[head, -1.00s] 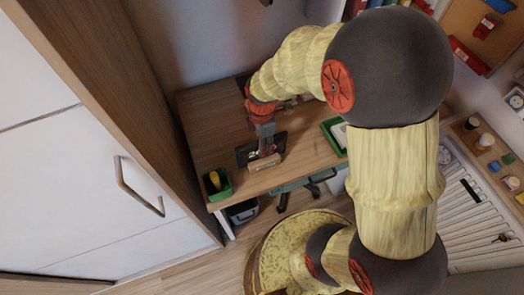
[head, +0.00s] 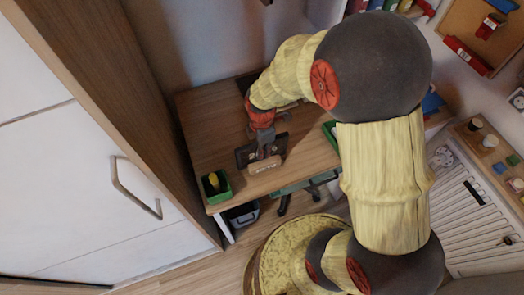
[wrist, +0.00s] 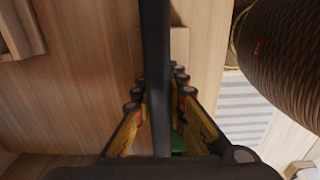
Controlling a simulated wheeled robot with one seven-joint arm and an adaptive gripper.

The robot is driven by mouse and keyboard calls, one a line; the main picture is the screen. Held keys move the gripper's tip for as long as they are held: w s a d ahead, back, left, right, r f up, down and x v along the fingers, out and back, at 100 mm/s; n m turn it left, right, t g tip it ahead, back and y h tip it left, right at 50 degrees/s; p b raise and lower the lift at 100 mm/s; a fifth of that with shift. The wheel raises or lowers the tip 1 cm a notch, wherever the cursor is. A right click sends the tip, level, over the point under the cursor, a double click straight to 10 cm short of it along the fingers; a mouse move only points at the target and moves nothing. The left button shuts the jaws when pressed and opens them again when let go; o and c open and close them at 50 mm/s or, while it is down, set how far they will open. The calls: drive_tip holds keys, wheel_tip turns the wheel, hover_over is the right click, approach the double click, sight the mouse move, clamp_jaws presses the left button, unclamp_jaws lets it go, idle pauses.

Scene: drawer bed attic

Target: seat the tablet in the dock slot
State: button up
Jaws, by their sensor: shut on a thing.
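The dark, flat tablet (head: 243,156) is on the desk side of the view, upright or tilted just behind the dock. My gripper (head: 265,150) is shut on it from above. In the wrist view the tablet (wrist: 155,55) is a dark strip seen edge-on, running between the fingers of my gripper (wrist: 158,95). The dock (head: 265,166) is a small light wooden block near the desk's front edge. The slot is hidden by the tablet and gripper, so I cannot tell whether the tablet's lower edge is in it.
The wooden desk (head: 210,125) has bare room left of the tablet. A green box (head: 225,188) with a yellow item stands at its front left corner. Another green tray (head: 329,132) is at the right, partly behind my arm. A tall cabinet (head: 90,190) borders the left.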

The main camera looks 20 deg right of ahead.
clamp_jaws()
drive_tip(key=shift+r, duration=0.1)
idle(0.3)
